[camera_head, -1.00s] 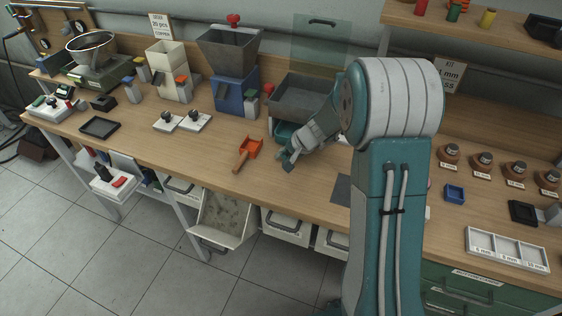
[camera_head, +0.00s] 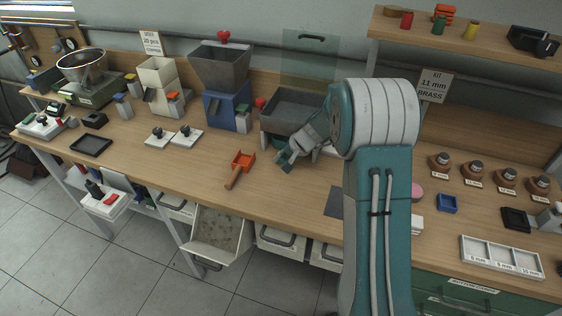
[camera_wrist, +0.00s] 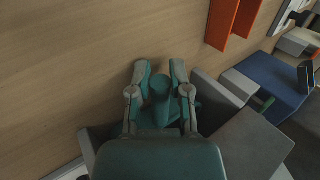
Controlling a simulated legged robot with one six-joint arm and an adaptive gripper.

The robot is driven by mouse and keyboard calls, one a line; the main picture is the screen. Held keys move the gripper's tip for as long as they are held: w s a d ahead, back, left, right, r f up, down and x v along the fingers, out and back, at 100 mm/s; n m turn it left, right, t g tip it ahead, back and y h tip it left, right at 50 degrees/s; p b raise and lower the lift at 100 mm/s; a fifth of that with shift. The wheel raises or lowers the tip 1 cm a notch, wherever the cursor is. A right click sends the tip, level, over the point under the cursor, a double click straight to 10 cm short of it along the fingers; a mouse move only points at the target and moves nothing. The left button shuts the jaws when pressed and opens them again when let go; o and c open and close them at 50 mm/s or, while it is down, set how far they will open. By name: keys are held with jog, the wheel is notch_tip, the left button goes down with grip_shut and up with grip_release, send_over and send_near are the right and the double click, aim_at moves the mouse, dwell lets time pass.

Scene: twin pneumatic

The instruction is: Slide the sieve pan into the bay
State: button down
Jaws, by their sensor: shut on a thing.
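A grey machine with an open-topped tray (camera_head: 290,106) stands at the back of the bench, left of my arm. The sieve pan (camera_head: 279,142), teal, shows in part low under this tray, in the bay opening. My gripper (camera_head: 284,158) is low in front of the opening, angled down to the left. In the wrist view my gripper (camera_wrist: 160,68) is shut around a short teal handle (camera_wrist: 160,88), which appears to belong to the pan. My wrist and fingers hide most of the pan and the inside of the bay, so its depth in the bay cannot be told.
An orange scoop (camera_head: 242,161) lies left of my gripper and also shows in the wrist view (camera_wrist: 230,20). A blue hopper machine (camera_head: 225,105) stands close on the left. A dark mat (camera_head: 340,203) lies to the right. The bench front is mostly clear.

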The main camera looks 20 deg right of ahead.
jog(key=shift+f, duration=0.2)
dwell(0.6)
jog(key=shift+c, duration=2.4)
grip_release()
